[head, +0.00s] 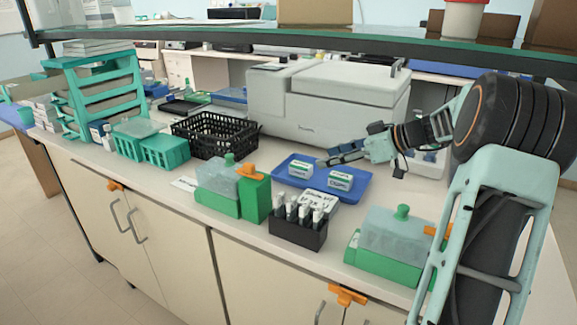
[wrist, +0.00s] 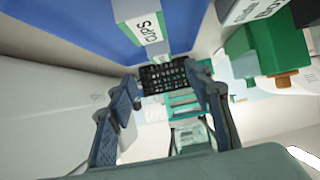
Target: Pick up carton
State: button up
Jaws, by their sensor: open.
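Two small white cartons with green labels lie on a blue tray (head: 309,187) in the head view. One carton (head: 300,169) is at the left, the other carton (head: 340,181) at the right. My gripper (head: 326,160) is open and empty just behind them, low over the tray's back part and pointing left. In the wrist view my gripper's fingers (wrist: 165,80) stand apart with nothing between them. A white carton lettered "CLIPS" (wrist: 148,27) lies beside the fingers, on the blue tray (wrist: 85,20). I cannot tell which of the two it is.
A black basket (head: 215,135) stands left of the tray. Green-based boxes (head: 218,190) and a dark rack of bottles (head: 298,235) stand in front. A large white machine (head: 325,100) is behind. A glass shelf (head: 300,33) runs overhead. A second green-based box (head: 395,240) stands front right.

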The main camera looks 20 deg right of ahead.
aim_at(303, 164)
jog(key=x, duration=0.5)
jog(key=shift+d+p, duration=0.1)
jog(key=shift+p, duration=0.25)
jog(key=shift+w+a+f+p, duration=0.25)
jog(key=shift+w+a+p, duration=0.1)
jog(key=shift+a+p, duration=0.15)
jog(key=p+x, duration=0.1)
jog(key=x, duration=0.3)
jog(key=shift+f+p, duration=0.2)
jog(key=shift+p, duration=0.15)
jog(key=c, duration=1.1)
